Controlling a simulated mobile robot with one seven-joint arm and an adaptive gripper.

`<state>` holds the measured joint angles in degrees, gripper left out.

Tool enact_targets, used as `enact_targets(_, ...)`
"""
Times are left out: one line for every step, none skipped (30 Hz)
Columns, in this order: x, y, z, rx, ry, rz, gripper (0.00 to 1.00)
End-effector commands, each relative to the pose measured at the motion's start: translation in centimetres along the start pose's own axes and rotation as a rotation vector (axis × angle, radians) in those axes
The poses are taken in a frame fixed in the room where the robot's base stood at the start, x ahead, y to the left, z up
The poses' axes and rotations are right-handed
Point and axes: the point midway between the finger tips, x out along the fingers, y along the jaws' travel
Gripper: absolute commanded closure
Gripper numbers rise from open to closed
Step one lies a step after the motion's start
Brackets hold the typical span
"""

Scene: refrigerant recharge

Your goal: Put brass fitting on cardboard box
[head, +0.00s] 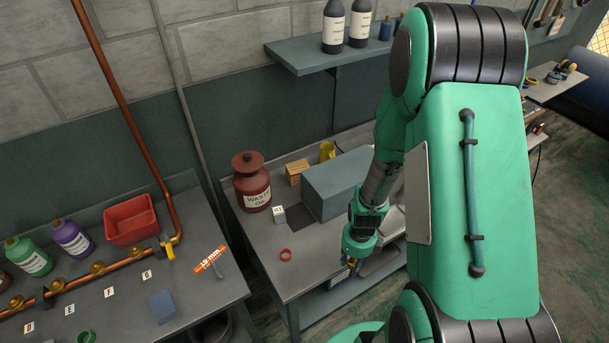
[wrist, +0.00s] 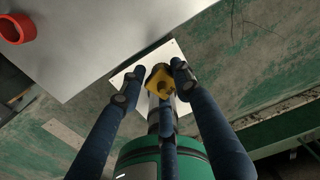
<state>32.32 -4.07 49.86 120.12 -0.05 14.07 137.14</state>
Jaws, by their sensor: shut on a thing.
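My gripper (wrist: 152,82) is shut on the brass fitting (wrist: 160,84), a yellow, roughly hexagonal piece between its dark blue fingers in the wrist view. In the head view my gripper (head: 354,264) hangs near the front right part of the middle bench, and the fitting is too small there to make out clearly. A small brown box (head: 297,172), perhaps the cardboard box, stands toward the back of that bench, left of a yellow item. My gripper is well in front of this box and apart from it. The box is not visible in the wrist view.
The ring also shows in the wrist view (wrist: 32,27). A shelf (head: 300,60) overhangs the back.

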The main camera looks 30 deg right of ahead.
Motion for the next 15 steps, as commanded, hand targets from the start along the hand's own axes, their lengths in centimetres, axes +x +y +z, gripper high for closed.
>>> enact_targets(0.0, -0.3, 1.0, -0.045, -0.001, -0.001, 1.00)
enact_targets(-0.1, -0.5, 1.6, -0.077, -0.001, -0.001, 1.00)
enact_targets(-0.2, -0.8, 2.5, -0.124, -0.001, -0.001, 1.00)
enact_targets(-0.3, -1.0, 3.2, -0.162, -0.002, -0.002, 1.00)
enact_targets(-0.3, -1.1, 4.0, -0.203, -0.001, -0.002, 1.00)
enact_targets(-0.4, -1.4, 5.0, -0.259, 0.000, -0.001, 1.00)
enact_targets(-0.5, -1.6, 5.8, -0.304, -0.001, -0.002, 1.00)
enact_targets(-0.6, -1.7, 6.7, -0.350, 0.000, -0.002, 1.00)
enact_targets(-0.7, -1.9, 7.9, -0.414, -0.001, -0.002, 1.00)
enact_targets(-0.8, -2.1, 8.8, -0.461, -0.001, -0.003, 1.00)
enact_targets(-1.0, -2.2, 9.8, -0.510, 0.000, -0.003, 1.00)
enact_targets(-1.1, -2.3, 11.0, -0.574, 0.000, -0.003, 1.00)
enact_targets(-1.2, -2.4, 11.8, -0.622, 0.001, -0.002, 1.00)
enact_targets(-1.3, -2.4, 12.8, -0.669, 0.001, -0.002, 1.00)
enact_targets(-1.5, -2.5, 14.0, -0.733, 0.000, -0.003, 1.00)
